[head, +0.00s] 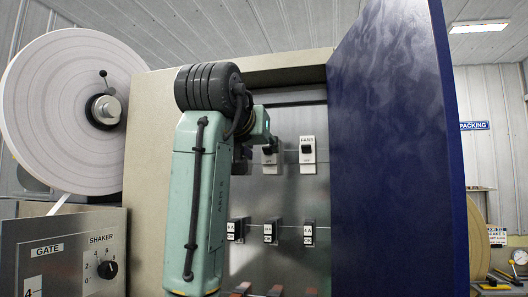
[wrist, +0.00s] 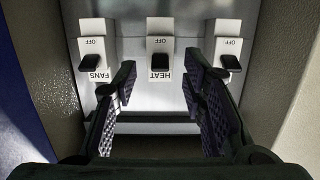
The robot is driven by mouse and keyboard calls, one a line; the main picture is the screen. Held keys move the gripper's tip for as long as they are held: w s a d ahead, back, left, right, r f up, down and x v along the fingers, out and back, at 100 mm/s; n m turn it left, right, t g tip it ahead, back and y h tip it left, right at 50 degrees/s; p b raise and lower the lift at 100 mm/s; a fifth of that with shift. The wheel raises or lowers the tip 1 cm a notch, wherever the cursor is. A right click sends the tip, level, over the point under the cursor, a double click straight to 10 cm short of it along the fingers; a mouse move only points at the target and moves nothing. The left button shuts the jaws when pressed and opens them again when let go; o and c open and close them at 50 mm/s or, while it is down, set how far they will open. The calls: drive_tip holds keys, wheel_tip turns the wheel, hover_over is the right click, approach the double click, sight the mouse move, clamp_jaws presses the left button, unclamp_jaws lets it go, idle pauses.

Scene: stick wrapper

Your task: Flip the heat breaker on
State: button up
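The heat breaker (wrist: 160,24) is the middle one of three white breakers in the wrist view, its HEAT label upside down. Its black lever (wrist: 160,62) sits between the OFF mark and the HEAT label, much like the levers beside it. In the head view the heat breaker (head: 270,158) is partly hidden by my arm. My gripper (wrist: 160,76) is open and empty. Its two dark ridged fingers stand either side of the heat breaker's lower part in the wrist picture, with a gap to each. I cannot tell contact or depth.
The fans breaker (head: 307,154) and another breaker (wrist: 229,55) flank it closely. A row of lower breakers (head: 269,231) sits below. The open blue door (head: 400,150) stands to the right. A large white reel (head: 60,110) and the shaker panel (head: 65,255) are left.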

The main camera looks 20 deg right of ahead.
drive_tip(key=v, duration=0.8)
drive_tip(key=shift+w, duration=0.1)
drive_tip(key=shift+f, duration=0.1)
